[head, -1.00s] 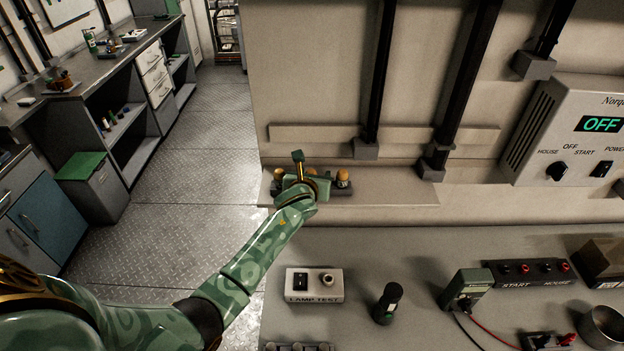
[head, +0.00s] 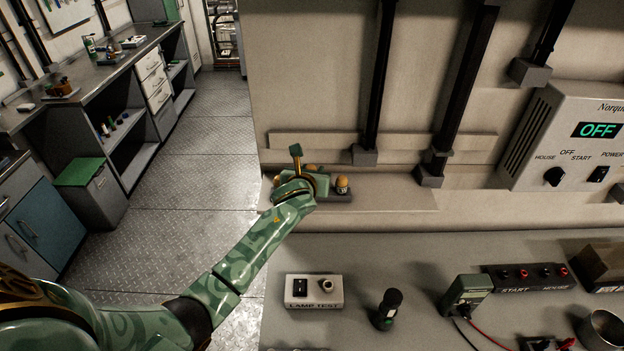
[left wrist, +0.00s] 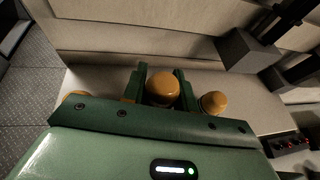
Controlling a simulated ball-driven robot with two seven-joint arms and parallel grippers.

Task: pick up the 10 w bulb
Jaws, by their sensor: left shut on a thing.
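Several bulbs with amber domes stand in a dark holder (head: 343,198) on the wall ledge. In the left wrist view, the middle bulb (left wrist: 162,85) is between the two green fingers of my left gripper (left wrist: 160,86), which is shut on it. Another bulb (left wrist: 214,103) is just right of the fingers, and it also shows in the head view (head: 342,185). A third bulb (left wrist: 75,97) is at the left, mostly hidden by my gripper body. No wattage marking is readable, and I cannot tell whether the held bulb is clear of its holder. My right gripper is out of view.
On the bench below are a lamp test box (head: 314,291), a dark green cylinder (head: 387,309), a meter (head: 466,295) with leads, and a metal cup (head: 603,328). Black conduits (head: 378,80) run down the wall behind the ledge. The ledge's right part is clear.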

